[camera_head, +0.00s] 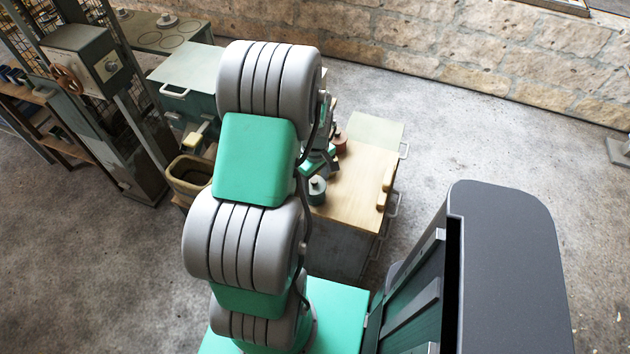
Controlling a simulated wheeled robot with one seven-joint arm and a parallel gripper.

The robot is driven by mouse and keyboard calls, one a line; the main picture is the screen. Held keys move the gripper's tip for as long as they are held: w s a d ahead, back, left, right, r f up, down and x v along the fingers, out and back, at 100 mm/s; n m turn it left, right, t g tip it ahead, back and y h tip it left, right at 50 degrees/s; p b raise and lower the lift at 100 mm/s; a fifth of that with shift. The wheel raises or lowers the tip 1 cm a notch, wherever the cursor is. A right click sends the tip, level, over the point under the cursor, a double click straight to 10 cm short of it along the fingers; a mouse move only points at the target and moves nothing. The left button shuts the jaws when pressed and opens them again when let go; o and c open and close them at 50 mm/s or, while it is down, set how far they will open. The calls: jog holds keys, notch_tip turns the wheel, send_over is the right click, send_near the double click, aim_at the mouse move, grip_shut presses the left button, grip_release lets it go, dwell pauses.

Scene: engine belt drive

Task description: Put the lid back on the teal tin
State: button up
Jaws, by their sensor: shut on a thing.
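A small teal tin (317,192) stands on the wooden worktop, close to the right side of my arm. Its top looks grey with a small knob; I cannot tell whether this is a lid seated on it or one just above it. Green and grey parts of my gripper (322,160) show just behind the tin, past the edge of my arm. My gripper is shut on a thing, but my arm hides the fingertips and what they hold.
A red tin with a knob (340,142) stands behind the teal one. The wooden worktop (352,205) is clear at its front; pale blocks (383,190) lie along its right edge. An olive bin (188,176) and a green-topped cabinet (185,72) stand left of my arm.

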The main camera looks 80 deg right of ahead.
jog(key=o, duration=1.6)
jog(key=shift+r, duration=0.1)
jog(key=shift+r+p, duration=2.65)
jog(key=shift+r, duration=0.8)
grip_shut()
jog(key=shift+f, duration=0.15)
